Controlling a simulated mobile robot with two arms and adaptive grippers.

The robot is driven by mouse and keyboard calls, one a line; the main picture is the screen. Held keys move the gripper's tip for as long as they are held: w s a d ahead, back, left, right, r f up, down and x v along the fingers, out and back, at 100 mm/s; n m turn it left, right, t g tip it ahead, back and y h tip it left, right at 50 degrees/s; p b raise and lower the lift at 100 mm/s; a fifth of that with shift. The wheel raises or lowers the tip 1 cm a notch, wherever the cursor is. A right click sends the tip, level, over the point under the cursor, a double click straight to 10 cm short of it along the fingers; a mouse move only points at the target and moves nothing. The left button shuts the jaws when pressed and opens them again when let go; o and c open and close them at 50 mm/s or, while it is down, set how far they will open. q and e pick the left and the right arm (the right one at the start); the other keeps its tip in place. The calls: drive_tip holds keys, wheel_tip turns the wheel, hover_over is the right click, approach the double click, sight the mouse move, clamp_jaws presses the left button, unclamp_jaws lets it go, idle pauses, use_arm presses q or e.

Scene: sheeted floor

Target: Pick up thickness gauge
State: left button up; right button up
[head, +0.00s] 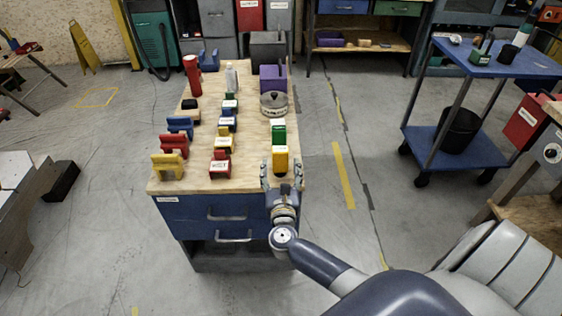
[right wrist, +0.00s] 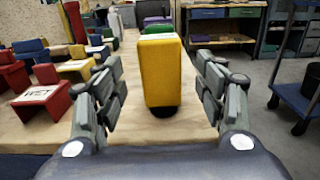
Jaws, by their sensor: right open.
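A yellow upright block-like object (head: 281,157) stands near the front right corner of the wooden-topped cabinet. It also shows in the right wrist view (right wrist: 160,72), with a dark base. It may be the thickness gauge; I cannot tell for certain. My right gripper (head: 281,174) is open at the front edge of the top. In the right wrist view, the gripper (right wrist: 157,85) has one finger on each side of the yellow object, with gaps between. My left gripper is not in view.
A green block (head: 278,131) and a round metal pot (head: 274,103) stand behind the yellow object. Red, blue and yellow holders (head: 173,145) and small labelled boxes (head: 220,167) fill the left and middle of the wooden top (head: 190,186). A blue trolley (head: 445,150) stands apart at right.

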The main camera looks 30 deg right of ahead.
sight(280, 161)
drive_tip(key=shift+b+x, duration=0.5)
drive_tip(key=shift+x, duration=2.2)
drive_tip(key=c, duration=1.2)
